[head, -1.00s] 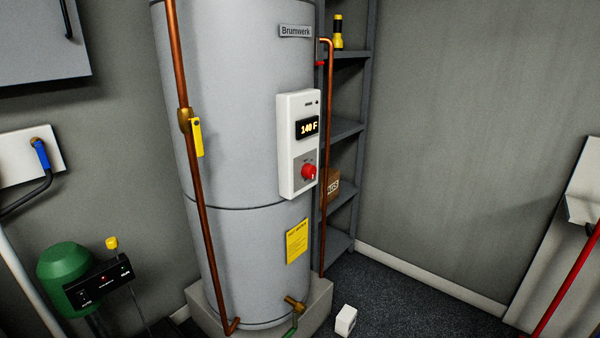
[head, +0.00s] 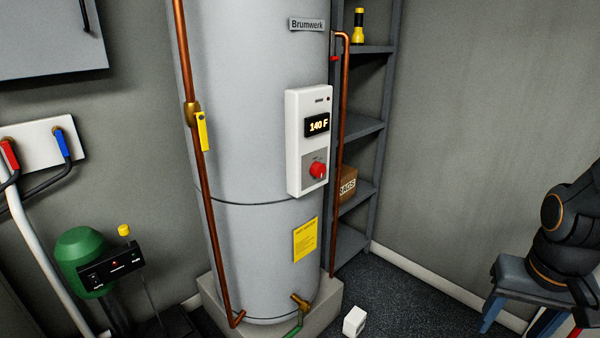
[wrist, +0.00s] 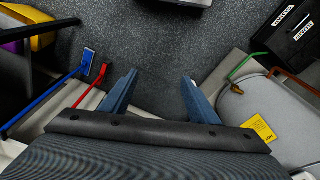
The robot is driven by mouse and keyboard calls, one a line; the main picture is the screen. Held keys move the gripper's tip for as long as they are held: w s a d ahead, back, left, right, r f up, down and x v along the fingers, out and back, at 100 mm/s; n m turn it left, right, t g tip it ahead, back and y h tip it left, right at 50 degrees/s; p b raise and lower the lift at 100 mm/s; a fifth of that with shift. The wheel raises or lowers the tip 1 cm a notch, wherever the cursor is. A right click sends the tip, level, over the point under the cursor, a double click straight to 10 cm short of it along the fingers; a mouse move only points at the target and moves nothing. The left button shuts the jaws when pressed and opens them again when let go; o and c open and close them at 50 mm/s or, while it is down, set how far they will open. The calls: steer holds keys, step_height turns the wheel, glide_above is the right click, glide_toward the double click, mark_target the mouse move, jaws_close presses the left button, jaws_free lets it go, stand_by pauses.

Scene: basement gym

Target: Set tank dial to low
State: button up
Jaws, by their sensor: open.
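The grey tank (head: 255,150) stands upright in the middle of the head view. Its white control panel (head: 293,160) faces right of centre, with a lit display (head: 317,124) reading 140 F. The red dial (head: 318,171) sits below the display; its small markings are too small to read. My gripper (head: 512,327) is at the lower right, well apart from the dial, with blue fingers pointing down. In the wrist view my gripper (wrist: 159,76) is open and empty above the floor. The tank (wrist: 285,110) shows at the right there; the dial does not.
A copper pipe (head: 197,170) with a yellow valve handle (head: 202,131) runs up the tank's left front. Shelves (head: 362,130) stand behind at right. A white box (head: 354,320) lies on the floor. A green vessel (head: 80,250) stands at left. Floor between tank and gripper looks mostly clear.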

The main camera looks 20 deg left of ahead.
steer(key=w+a+r+t+y+p, duration=0.1)
steer(key=w+a+t, duration=0.2)
steer(key=w, duration=0.7)
steer(key=w+a+t, duration=0.2)
steer(key=w+a, duration=0.1)
steer(key=w, duration=0.7)
steer(key=w+a+r+n+t+y, duration=0.1)
steer(key=w+a+r+t+y, duration=0.2)
steer(key=w+a, duration=0.65)
steer(key=n+g+y+p, duration=0.2)
steer(key=n+g+y, duration=0.15)
steer(key=y, duration=0.95)
glide_toward(321, 171)
steer(key=a, duration=0.2)
steer(key=shift+t, duration=0.35)
steer(key=x, duration=0.3)
steer(key=p+x, duration=0.1)
steer(key=x, duration=0.3)
steer(key=shift+w+f+p, duration=0.2)
steer(key=shift+w+p, duration=0.05)
steer(key=shift+p, duration=0.05)
steer(key=shift+d, duration=0.1)
